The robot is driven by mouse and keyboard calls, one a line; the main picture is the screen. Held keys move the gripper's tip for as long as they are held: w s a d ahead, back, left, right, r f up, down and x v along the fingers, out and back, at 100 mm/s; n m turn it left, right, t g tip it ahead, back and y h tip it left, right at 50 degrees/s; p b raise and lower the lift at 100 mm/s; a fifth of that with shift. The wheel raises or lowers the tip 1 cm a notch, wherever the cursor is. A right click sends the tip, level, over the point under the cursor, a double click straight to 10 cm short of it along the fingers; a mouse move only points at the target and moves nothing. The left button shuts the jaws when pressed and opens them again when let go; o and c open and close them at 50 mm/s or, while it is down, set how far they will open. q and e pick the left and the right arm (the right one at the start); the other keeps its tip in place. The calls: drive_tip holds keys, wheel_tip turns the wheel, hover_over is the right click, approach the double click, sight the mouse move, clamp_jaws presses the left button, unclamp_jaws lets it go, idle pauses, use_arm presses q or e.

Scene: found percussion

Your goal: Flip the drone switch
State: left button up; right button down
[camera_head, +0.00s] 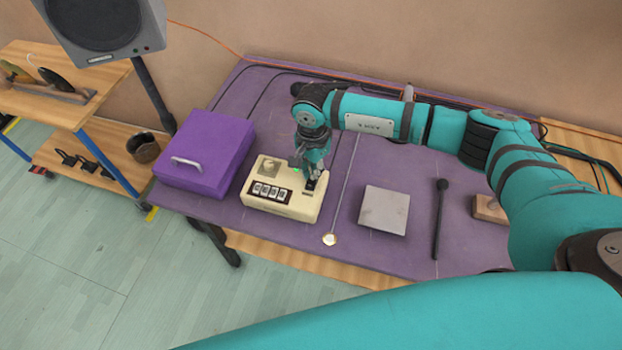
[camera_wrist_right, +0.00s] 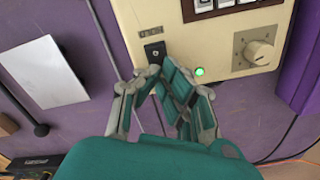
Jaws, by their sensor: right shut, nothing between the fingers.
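The drone box is a cream box (camera_head: 300,207) on the purple-covered table, with a row of several white keys in a dark panel and a knob. In the right wrist view the cream box (camera_wrist_right: 195,40) shows the knob (camera_wrist_right: 258,52), a lit green light (camera_wrist_right: 200,71) and a black switch plate (camera_wrist_right: 155,52). My right gripper (camera_head: 311,178) is over the box's right part, at the switch. In the right wrist view its fingertips (camera_wrist_right: 160,78) are shut together just below the switch plate, with nothing between them. I cannot tell whether they touch it. My left gripper is not in view.
A purple case (camera_head: 207,150) with a handle stands left of the box. To its right lie a thin rod with a round end (camera_head: 330,239), a pale square plate (camera_head: 384,210), a dark mallet (camera_head: 439,215) and a wooden block (camera_head: 489,208). A speaker (camera_head: 105,30) stands behind left.

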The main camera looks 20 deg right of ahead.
drive_tip(key=shift+r+p, duration=1.1)
drive_tip(key=shift+r, duration=1.55)
drive_tip(key=shift+s, duration=0.1)
